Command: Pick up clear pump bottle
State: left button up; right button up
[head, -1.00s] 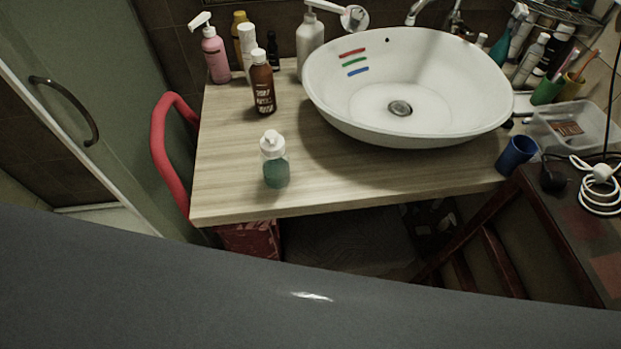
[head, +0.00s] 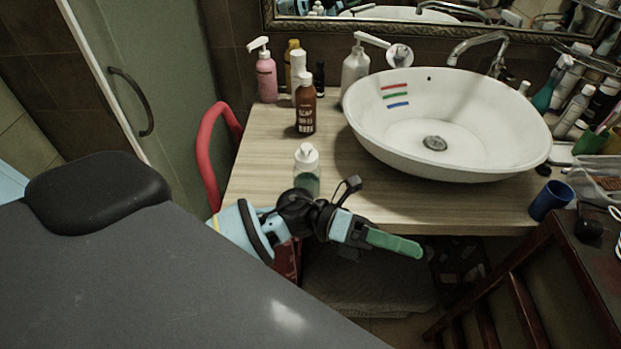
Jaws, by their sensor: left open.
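The clear pump bottle (head: 307,181) with a white pump top and teal liquid stands upright on the wooden counter (head: 262,150), near its front edge. My left arm passes in front of it and hides its lower part. My left gripper (head: 394,244), with a green finger, is to the right of the bottle and lower in the picture, in front of the counter edge. It is open and points right, apart from the bottle; nothing shows between its fingers. My right gripper is out of view.
A brown bottle (head: 305,108), a pink pump bottle (head: 266,76) and other bottles stand behind. The white basin (head: 450,155) fills the counter's right side. A blue cup (head: 551,200) stands at the right. A red curved rail (head: 205,150) borders the counter's left.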

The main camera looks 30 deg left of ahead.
aim_at(307, 146)
pick_arm(q)
jog(key=w+a+r+m+y, duration=0.1)
jog(key=w+a+m+y, duration=0.2)
jog(key=a+y, duration=0.3)
jog(key=w+a+r+m+g+y+b, duration=0.1)
jog(key=w+a+m+y, duration=0.2)
jog(key=a+m+y, duration=0.3)
jog(key=w+a+r+m+y, duration=0.1)
jog(key=w+a+m+y, duration=0.3)
jog(key=a+y, duration=0.4)
jog(key=shift+a+r+g, duration=0.2)
jog(key=shift+a, duration=1)
jog(key=shift+a+r+g, duration=0.2)
jog(key=shift+a, duration=1)
jog(key=shift+f, duration=1.4)
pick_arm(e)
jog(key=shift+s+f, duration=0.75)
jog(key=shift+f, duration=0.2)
pick_arm(q)
jog(key=shift+s+f, duration=0.15)
jog(key=shift+f, duration=2.35)
jog(key=c, duration=1.1)
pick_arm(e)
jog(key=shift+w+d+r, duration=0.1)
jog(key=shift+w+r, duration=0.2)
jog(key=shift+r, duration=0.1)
